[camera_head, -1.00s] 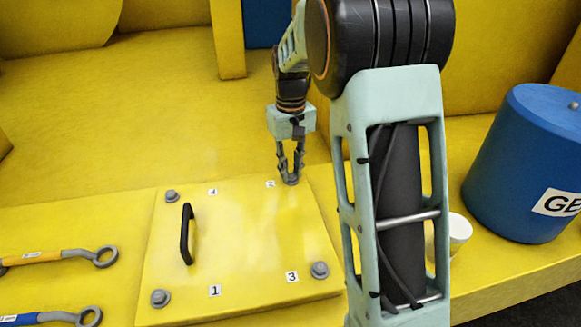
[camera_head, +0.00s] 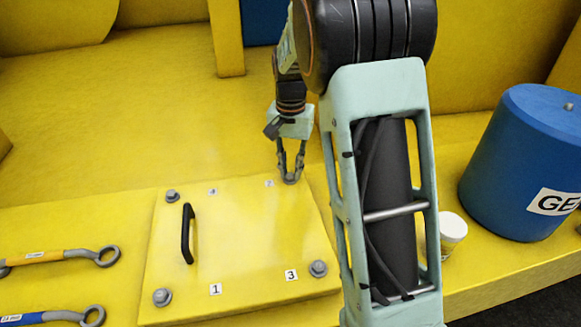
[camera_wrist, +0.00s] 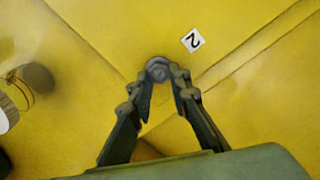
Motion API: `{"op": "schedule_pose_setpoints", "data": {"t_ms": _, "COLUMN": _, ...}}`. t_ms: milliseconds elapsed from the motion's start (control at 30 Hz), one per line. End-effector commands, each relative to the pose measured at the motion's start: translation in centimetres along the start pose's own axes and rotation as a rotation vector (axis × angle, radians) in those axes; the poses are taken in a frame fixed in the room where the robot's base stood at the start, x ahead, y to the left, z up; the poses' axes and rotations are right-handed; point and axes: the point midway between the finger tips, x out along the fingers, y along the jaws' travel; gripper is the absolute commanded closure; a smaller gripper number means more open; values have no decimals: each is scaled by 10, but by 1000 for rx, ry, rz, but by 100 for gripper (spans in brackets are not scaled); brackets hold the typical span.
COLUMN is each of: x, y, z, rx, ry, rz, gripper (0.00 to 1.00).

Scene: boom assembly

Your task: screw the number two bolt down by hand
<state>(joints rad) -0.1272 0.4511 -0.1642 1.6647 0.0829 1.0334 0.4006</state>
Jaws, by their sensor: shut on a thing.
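The number two bolt (camera_head: 291,179) stands at the far right corner of the yellow cover plate (camera_head: 240,225), beside the small label 2 (camera_head: 269,184). My gripper (camera_head: 291,172) points down over it, with its fingers shut on the bolt head. In the wrist view the grey bolt head (camera_wrist: 158,70) shows between the fingertips of my gripper (camera_wrist: 160,80), and the label 2 (camera_wrist: 193,40) lies just beyond it. The fingers partly hide the bolt, so how deep it sits cannot be told.
Other bolts sit at the near right (camera_head: 318,268), near left (camera_head: 162,297) and far left (camera_head: 172,195) corners. A black handle (camera_head: 187,234) rises from the plate. Two wrenches (camera_head: 70,257) (camera_head: 60,316) lie left. A blue drum (camera_head: 520,165) and a white cup (camera_head: 453,228) stand right.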

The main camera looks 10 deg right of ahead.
Motion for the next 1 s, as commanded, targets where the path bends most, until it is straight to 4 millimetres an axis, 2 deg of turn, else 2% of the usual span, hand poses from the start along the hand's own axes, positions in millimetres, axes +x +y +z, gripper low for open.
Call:
{"op": "schedule_pose_setpoints", "data": {"t_ms": 533, "x": -2, "y": -1, "z": -1, "rx": 25, "ry": 3, "rz": -2, "gripper": 100}}
{"op": "schedule_pose_setpoints", "data": {"t_ms": 567, "x": -2, "y": -1, "z": -1, "rx": 25, "ry": 3, "rz": -2, "gripper": 81}}
{"op": "schedule_pose_setpoints", "data": {"t_ms": 700, "x": -1, "y": 0, "z": -1, "rx": 25, "ry": 2, "rz": -2, "gripper": 65}}
{"op": "schedule_pose_setpoints", "data": {"t_ms": 1000, "x": -2, "y": 0, "z": 0, "rx": 25, "ry": 2, "rz": -1, "gripper": 65}}
